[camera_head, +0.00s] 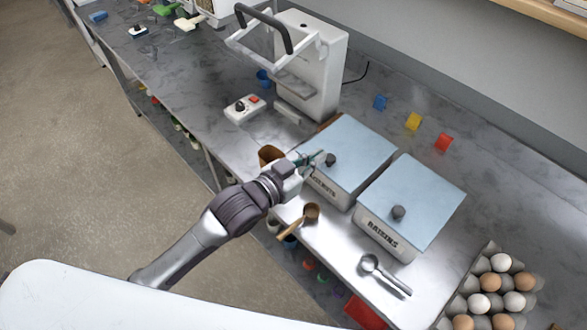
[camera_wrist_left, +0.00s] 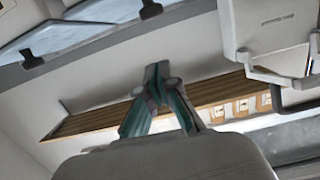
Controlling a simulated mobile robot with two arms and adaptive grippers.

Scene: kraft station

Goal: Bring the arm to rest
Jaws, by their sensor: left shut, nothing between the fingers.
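My left arm comes in from the left in the head view. Its gripper (camera_head: 312,160) is at the front edge of the left lidded box, close over its label; I cannot tell if it touches. In the left wrist view the two greenish fingers (camera_wrist_left: 158,85) meet at their tips, shut with nothing between them. My right gripper is not in view.
Two boxes with light blue lids, one (camera_head: 352,148) by the gripper and the raisins box (camera_head: 425,200), stand on the counter. A wooden scoop (camera_head: 311,212), a metal scoop (camera_head: 385,273), an egg tray (camera_head: 474,281) and a white press machine (camera_head: 318,70) are nearby.

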